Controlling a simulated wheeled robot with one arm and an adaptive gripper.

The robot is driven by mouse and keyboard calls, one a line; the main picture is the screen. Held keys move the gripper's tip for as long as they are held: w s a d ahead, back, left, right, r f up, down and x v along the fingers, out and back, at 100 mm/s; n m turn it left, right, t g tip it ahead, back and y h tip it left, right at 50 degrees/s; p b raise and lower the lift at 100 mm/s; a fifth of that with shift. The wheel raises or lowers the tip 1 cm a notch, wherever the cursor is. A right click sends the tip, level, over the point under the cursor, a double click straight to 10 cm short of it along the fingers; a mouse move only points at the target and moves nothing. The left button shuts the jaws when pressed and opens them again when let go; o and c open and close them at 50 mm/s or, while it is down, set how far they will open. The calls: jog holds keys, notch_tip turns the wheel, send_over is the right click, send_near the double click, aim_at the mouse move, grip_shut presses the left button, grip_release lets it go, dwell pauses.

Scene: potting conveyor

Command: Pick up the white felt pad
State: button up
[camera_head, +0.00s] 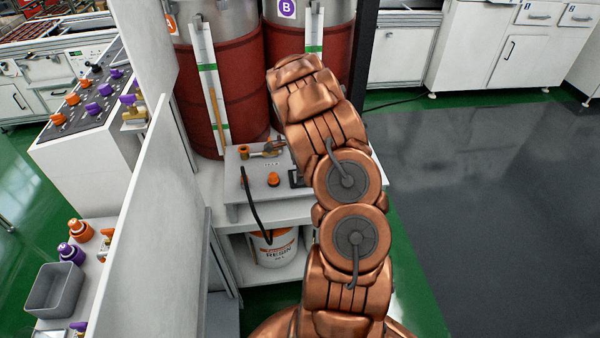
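I cannot make out a white felt pad in this view. My copper-coloured arm rises through the middle of the picture and covers part of the bench behind it. My gripper does not show; the arm's upper end bends over in front of the red drums. A small dark part (296,178) shows at the arm's left edge above the bench, and I cannot tell what it belongs to.
A small white bench (238,211) holds an orange knob (273,179) and brass fittings. A resin bucket (274,250) stands below. Red drums (225,95) stand behind. A white partition (150,230) and grey bin (54,289) are left. Open floor (480,200) lies right.

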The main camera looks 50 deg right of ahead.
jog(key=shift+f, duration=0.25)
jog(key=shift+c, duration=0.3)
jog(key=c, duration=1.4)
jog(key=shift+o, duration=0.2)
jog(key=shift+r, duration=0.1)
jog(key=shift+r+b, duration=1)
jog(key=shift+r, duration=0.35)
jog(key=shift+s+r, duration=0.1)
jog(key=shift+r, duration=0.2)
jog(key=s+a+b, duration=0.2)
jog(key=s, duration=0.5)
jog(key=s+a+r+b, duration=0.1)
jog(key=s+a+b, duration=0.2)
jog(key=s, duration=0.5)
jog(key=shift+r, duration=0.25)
